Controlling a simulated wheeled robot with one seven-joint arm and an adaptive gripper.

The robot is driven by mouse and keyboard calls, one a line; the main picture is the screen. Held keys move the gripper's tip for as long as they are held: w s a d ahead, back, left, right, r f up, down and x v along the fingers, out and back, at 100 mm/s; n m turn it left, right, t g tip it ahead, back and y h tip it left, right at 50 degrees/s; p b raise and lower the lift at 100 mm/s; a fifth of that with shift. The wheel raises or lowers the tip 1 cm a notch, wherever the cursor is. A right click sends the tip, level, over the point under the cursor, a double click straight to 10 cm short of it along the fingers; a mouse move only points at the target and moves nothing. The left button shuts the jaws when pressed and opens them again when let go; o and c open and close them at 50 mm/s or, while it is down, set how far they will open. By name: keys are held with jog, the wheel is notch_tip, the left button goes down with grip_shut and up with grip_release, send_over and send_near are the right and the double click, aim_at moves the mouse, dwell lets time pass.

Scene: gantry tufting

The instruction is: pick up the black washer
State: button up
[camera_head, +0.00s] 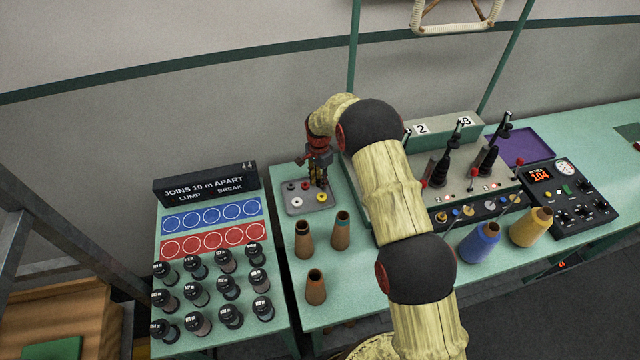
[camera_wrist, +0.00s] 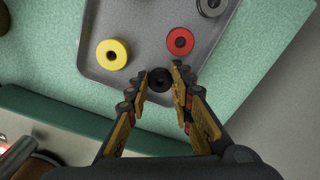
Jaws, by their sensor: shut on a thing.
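The black washer (camera_wrist: 160,80) is between my gripper's fingertips in the wrist view, close to the edge of the grey tray (camera_wrist: 140,25). My gripper (camera_wrist: 159,78) is shut on it, with a fingertip at each side. In the head view my gripper (camera_head: 319,183) points down over the right part of the tray (camera_head: 297,206), and the black washer cannot be made out there. I cannot tell whether the washer touches the tray.
A yellow washer (camera_wrist: 112,54), a red washer (camera_wrist: 180,41) and a grey washer (camera_wrist: 212,4) lie on the tray. Brown cones (camera_head: 304,240) stand in front of it. Several small dark-capped jars (camera_head: 228,287) stand at the left. A grey machine box (camera_head: 470,180) is at the right.

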grip_shut()
